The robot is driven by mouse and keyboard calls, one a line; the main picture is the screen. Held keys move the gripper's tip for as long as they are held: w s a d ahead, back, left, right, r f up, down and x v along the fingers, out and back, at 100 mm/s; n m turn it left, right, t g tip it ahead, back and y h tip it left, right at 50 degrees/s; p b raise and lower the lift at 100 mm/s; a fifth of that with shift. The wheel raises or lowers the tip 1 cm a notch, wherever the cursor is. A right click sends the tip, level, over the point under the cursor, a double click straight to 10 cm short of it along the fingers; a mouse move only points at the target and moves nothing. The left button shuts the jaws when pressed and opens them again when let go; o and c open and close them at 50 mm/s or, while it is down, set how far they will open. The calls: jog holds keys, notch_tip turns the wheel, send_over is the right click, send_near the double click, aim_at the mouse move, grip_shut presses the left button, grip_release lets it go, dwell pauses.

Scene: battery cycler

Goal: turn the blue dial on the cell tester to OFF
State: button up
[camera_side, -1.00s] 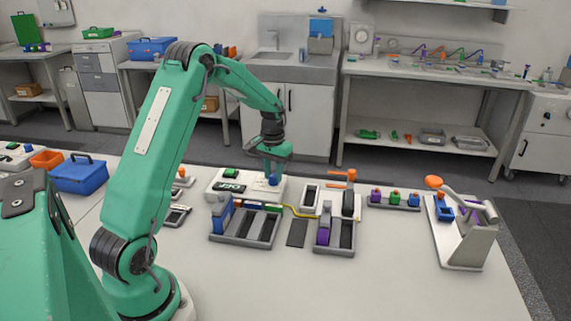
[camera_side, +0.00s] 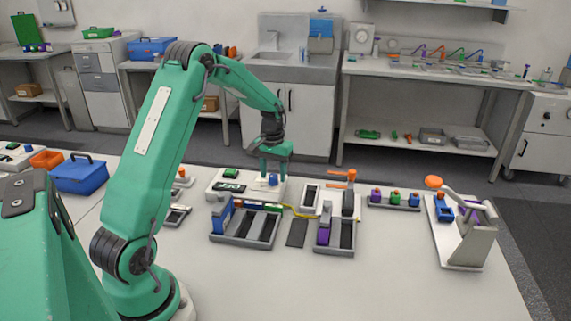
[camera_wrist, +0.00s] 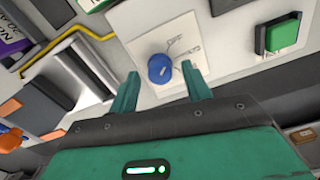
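The cell tester (camera_side: 248,192) is a low white box at the centre of the bench in the side view. Its blue dial (camera_side: 272,180) is at the right end of its top. In the wrist view the round blue dial (camera_wrist: 159,68) sits on a pale label panel (camera_wrist: 185,40) with dark lines and small lettering, too small to read surely. A small pale mark shows on the dial. My gripper (camera_wrist: 161,82) is open, with its two green fingers apart and the dial just beyond their tips, between them. In the side view my gripper (camera_side: 273,171) points down above the dial.
A green button (camera_wrist: 280,36) is on the tester. A grey tray (camera_side: 243,235) with a blue block stands in front, and a yellow cable (camera_side: 298,213) runs to its right. Another tray (camera_side: 335,245) and a lever press (camera_side: 466,235) are further right.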

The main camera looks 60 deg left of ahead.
aim_at(274, 177)
jog(key=shift+r, duration=0.1)
jog(key=shift+r, duration=3.8)
jog(key=s+d+r+m+t, duration=0.1)
jog(key=s+d+r+m, duration=0.1)
jog(key=s+d+r, duration=0.35)
jog(key=s+d+r+m+t, duration=0.1)
jog(key=s+d+r+t, duration=0.15)
jog(key=d+r, duration=0.5)
jog(key=s+d+f+m+t, duration=0.1)
jog(key=s+d+m+t, duration=0.1)
jog(key=s+d, duration=0.9)
jog(key=shift+s+d+f+m, duration=0.3)
jog(key=shift+s+m, duration=0.5)
jog(key=shift+s, duration=0.8)
